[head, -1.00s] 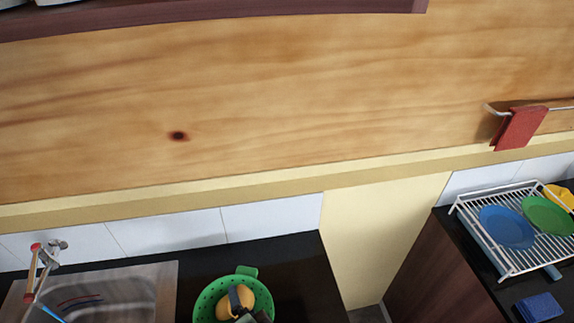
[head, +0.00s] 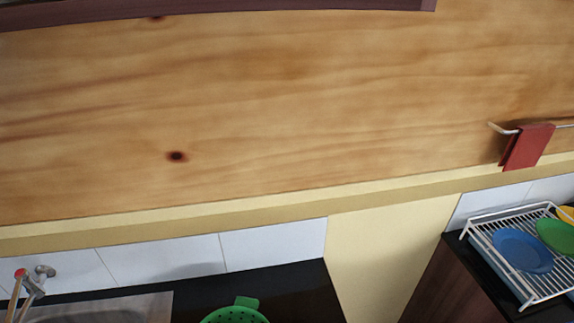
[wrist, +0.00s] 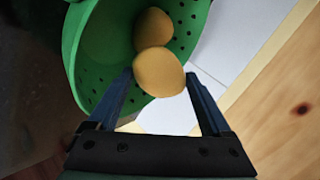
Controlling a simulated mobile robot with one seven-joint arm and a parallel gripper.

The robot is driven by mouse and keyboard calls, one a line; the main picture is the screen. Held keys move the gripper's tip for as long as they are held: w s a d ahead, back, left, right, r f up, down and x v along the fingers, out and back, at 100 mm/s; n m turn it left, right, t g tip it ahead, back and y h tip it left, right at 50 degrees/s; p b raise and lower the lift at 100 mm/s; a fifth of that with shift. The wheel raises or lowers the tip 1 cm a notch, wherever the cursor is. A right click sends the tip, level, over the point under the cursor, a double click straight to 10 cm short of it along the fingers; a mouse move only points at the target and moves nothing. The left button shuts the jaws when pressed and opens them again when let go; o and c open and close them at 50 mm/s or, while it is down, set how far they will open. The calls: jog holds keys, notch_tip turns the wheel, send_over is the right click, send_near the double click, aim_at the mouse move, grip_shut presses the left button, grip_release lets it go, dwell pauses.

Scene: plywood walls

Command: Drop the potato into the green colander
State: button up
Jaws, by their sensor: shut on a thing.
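The green colander (head: 236,316) shows only its rim and tab handle at the bottom edge of the head view. It fills the upper left of the wrist view (wrist: 95,60), with its holed wall. My gripper (wrist: 159,76) has its two blue fingers on either side of a tan, rounded potato (wrist: 160,73) and is shut on it, at the colander's opening. A second tan, rounded thing (wrist: 153,26) shows just beyond it, against the colander's inner wall; I cannot tell whether the two touch. My gripper is out of the head view.
A steel sink (head: 110,309) with a tap (head: 30,284) is left of the colander on the black counter (head: 290,285). A white dish rack (head: 500,260) with a blue plate (head: 522,250) and a green plate (head: 558,236) stands right, beyond a gap. A red cloth (head: 528,147) hangs on the wall.

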jog(key=shift+r, duration=0.1)
jog(key=o, duration=1.2)
jog(key=shift+o, duration=0.2)
jog(key=b+v, duration=0.1)
jog(key=v, duration=1.2)
jog(key=shift+b, duration=0.35)
jog(key=w+d+r+n+t+h+b, duration=0.1)
jog(key=w+r+n+t, duration=0.35)
jog(key=r, duration=1.05)
jog(key=w+d+r+n+t+b, duration=0.1)
jog(key=w+r+t, duration=0.55)
jog(key=r, duration=0.85)
jog(key=s+d+r+n+t+h+b, duration=0.1)
jog(key=s+r+n+t, duration=0.1)
jog(key=r, duration=1.1)
jog(key=s+d+r+n+t+h+b, duration=0.1)
jog(key=s+r+t, duration=0.3)
jog(key=r, duration=0.9)
jog(key=shift+s+d+n+t+h, duration=0.3)
jog(key=shift+s+d+n+h, duration=0.25)
jog(key=shift+s+d, duration=0.35)
